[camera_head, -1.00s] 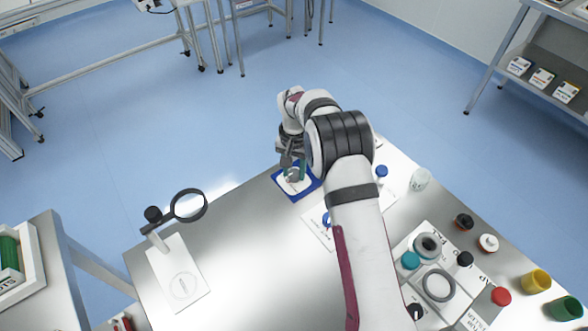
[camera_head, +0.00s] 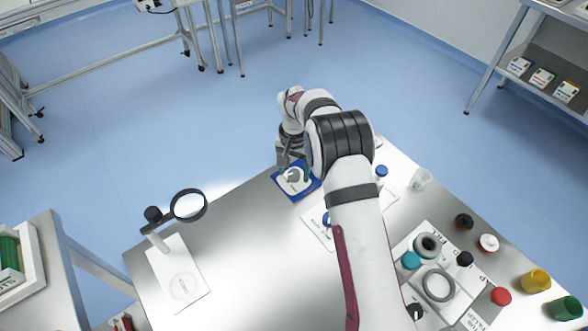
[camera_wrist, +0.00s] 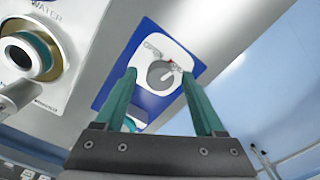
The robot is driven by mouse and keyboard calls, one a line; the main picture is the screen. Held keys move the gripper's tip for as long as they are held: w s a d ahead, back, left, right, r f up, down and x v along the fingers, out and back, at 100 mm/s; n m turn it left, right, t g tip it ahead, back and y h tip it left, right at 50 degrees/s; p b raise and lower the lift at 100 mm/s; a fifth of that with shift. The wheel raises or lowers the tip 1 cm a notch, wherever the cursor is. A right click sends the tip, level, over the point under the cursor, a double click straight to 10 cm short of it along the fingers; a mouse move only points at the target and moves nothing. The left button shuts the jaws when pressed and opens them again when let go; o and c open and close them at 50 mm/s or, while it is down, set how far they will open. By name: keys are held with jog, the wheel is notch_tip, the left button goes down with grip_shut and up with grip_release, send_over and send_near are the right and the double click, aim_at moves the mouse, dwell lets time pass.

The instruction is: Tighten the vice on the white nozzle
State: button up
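A grey round knob (camera_wrist: 161,74) sits on a white plate (camera_wrist: 146,52) on a blue base (camera_wrist: 110,88). The plate has lettering that looks like "OPEN" at the upper left, more lettering at the right, and a small red mark near the knob's top. The blue base (camera_head: 314,192) also shows at the table's far edge in the head view. My gripper (camera_wrist: 159,75) is open, its two green fingers apart on either side of the knob, with no clear contact. I cannot identify the vice jaws or the white nozzle with certainty.
A white panel marked "WATER" with a round port (camera_wrist: 20,55) stands left in the wrist view. In the head view, a magnifier (camera_head: 188,206) stands at left. Coloured caps, including red (camera_head: 501,296) and yellow (camera_head: 536,281), lie at right.

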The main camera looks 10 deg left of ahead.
aim_at(294, 173)
notch_tip(294, 173, up, 16)
dwell(0.4)
jog(key=shift+f, duration=0.1)
jog(key=s+d+r+m, duration=0.1)
jog(key=s+d+r, duration=0.6)
jog(key=s, duration=0.2)
jog(key=s+d+f, duration=0.1)
jog(key=s+d, duration=0.1)
jog(key=s, duration=0.7)
jog(key=s+d+f+m+y, duration=0.1)
jog(key=s+d, duration=0.1)
jog(key=s, duration=0.6)
jog(key=s+d+f+m, duration=0.1)
jog(key=s+d, duration=0.2)
jog(key=s, duration=0.6)
jog(key=shift+s+f+y, duration=0.25)
jog(key=shift+s+y, duration=0.05)
jog(key=shift+y, duration=0.1)
